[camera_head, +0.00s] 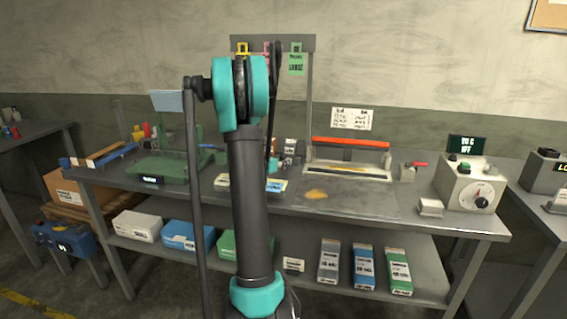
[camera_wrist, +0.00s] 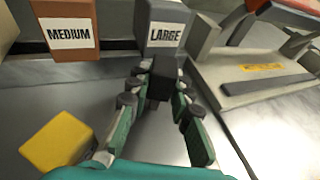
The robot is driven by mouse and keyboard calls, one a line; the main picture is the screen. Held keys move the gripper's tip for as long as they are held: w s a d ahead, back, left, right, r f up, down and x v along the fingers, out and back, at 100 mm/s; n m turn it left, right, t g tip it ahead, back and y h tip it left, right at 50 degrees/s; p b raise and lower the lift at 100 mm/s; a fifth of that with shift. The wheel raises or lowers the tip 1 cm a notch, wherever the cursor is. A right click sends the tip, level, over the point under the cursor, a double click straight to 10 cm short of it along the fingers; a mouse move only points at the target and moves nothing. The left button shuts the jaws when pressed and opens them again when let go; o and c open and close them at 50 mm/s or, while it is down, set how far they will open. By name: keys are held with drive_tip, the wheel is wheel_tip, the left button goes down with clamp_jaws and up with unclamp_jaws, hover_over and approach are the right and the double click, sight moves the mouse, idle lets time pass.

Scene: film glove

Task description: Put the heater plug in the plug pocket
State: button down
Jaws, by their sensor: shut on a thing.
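My gripper shows in the wrist view (camera_wrist: 160,85), pointing away from the camera. Its two green and grey fingers close around a small dark grey piece (camera_wrist: 161,80). Whether this piece is the heater plug I cannot tell. Just beyond it stands a grey block labelled LARGE (camera_wrist: 166,33); I cannot tell whether the two touch. In the head view my arm hides the gripper and the piece. A control box with a dial (camera_head: 469,184) stands at the right of the bench. I cannot identify the plug pocket.
An orange-brown block labelled MEDIUM (camera_wrist: 68,30) stands left of LARGE. A yellow block (camera_wrist: 60,143) lies at the lower left. A tray-like unit with a red bar (camera_head: 350,143) is at the bench's back. A red-levered fitting (camera_head: 407,173) stands right of it.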

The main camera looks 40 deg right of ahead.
drive_tip(key=c, duration=1.6)
unclamp_jaws()
drive_tip(key=shift+f, duration=0.1)
drive_tip(key=shift+c, duration=0.2)
